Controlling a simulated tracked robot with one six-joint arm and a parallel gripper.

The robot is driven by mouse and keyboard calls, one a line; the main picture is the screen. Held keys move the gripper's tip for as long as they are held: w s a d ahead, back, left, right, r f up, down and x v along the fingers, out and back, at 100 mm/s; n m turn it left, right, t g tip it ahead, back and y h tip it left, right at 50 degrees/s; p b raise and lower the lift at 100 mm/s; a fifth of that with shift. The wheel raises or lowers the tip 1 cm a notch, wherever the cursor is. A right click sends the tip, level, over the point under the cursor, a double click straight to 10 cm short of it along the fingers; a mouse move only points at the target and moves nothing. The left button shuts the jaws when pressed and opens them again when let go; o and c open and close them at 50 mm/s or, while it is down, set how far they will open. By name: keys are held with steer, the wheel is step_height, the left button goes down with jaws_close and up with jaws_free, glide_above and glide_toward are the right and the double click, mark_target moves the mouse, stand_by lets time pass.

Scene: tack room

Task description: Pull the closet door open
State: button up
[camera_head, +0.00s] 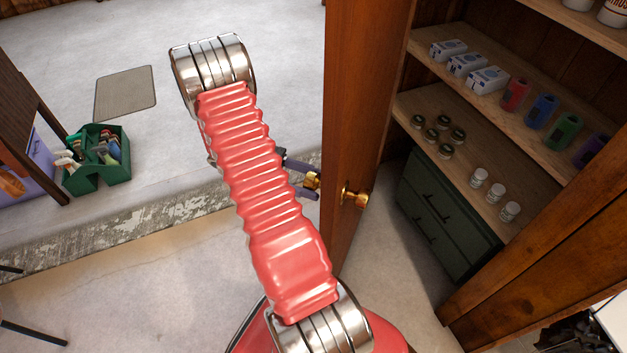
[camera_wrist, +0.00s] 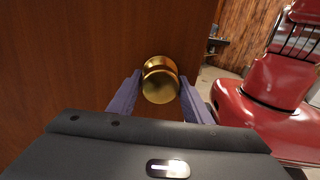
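The brown wooden closet door (camera_head: 356,110) stands swung out from the closet, whose shelves are in plain view. A brass knob (camera_head: 353,196) is on its closet-side face. Another brass knob (camera_head: 313,180) is on the other face, and it fills the centre of the wrist view (camera_wrist: 160,82). My gripper (camera_head: 308,181) is at this knob, with its two purple-grey fingers, one on each side of it. In the wrist view my gripper (camera_wrist: 161,80) is spread around the knob, with narrow gaps seeming to show. Firm contact is not visible.
Closet shelves (camera_head: 475,135) hold small boxes, coloured canisters and jars, with a green drawer cabinet (camera_head: 445,215) below. A green caddy (camera_head: 97,160) with bottles and a floor mat (camera_head: 126,92) are at left. The grey floor left of the door is mostly clear.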

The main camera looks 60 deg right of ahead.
steer(key=shift+o, duration=1.4)
steer(key=w, duration=0.7)
steer(key=shift+w+a, duration=0.3)
steer(key=shift+a, duration=0.1)
steer(key=shift+c, duration=0.6)
